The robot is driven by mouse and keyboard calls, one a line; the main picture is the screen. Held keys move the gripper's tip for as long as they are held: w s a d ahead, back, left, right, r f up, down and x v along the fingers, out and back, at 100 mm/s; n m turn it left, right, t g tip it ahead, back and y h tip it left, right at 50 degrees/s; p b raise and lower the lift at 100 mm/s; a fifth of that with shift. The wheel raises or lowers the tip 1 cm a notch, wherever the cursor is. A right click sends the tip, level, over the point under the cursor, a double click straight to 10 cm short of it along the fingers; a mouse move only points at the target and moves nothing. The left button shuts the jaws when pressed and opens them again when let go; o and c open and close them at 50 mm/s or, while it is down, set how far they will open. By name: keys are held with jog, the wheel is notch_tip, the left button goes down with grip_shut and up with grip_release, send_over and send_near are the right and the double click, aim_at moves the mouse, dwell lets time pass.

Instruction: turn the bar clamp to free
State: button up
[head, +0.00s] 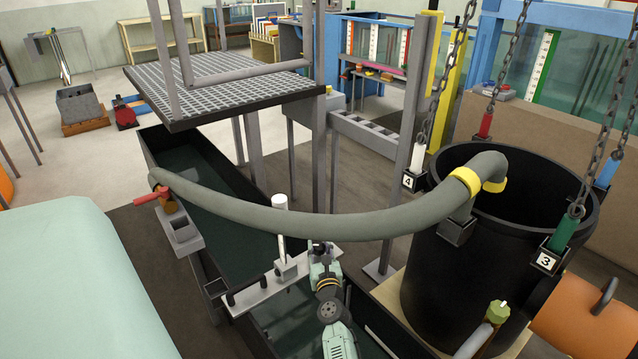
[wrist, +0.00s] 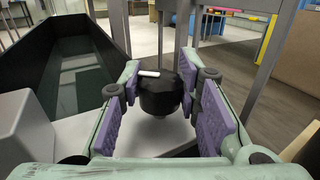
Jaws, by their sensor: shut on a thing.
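The bar clamp shows as a black knob (wrist: 160,94) with a short white mark on top, between my purple finger pads in the wrist view. The mark lies nearly crosswise in that view. My gripper (wrist: 165,110) is shut on the knob, one finger on each side. In the head view my gripper (head: 323,258) is at the right end of a pale bar (head: 258,297) across the dark trough, under the grey hose. It hides most of the knob there.
An upright post (head: 281,235) stands on the bar. A grated platform (head: 220,85) stands behind the trough (head: 190,160).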

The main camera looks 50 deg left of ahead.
aim_at(319, 246)
jog(key=shift+f, duration=0.1)
jog(key=o, duration=1.1)
jog(key=shift+o, duration=0.2)
jog(key=shift+r, duration=0.2)
jog(key=shift+s+a+r, duration=0.15)
jog(key=shift+a+r, duration=0.05)
jog(key=shift+r, duration=0.65)
jog(key=shift+d+r, duration=0.15)
jog(key=shift+r, duration=1.9)
jog(key=shift+d+r, duration=0.1)
jog(key=shift+r, duration=1.9)
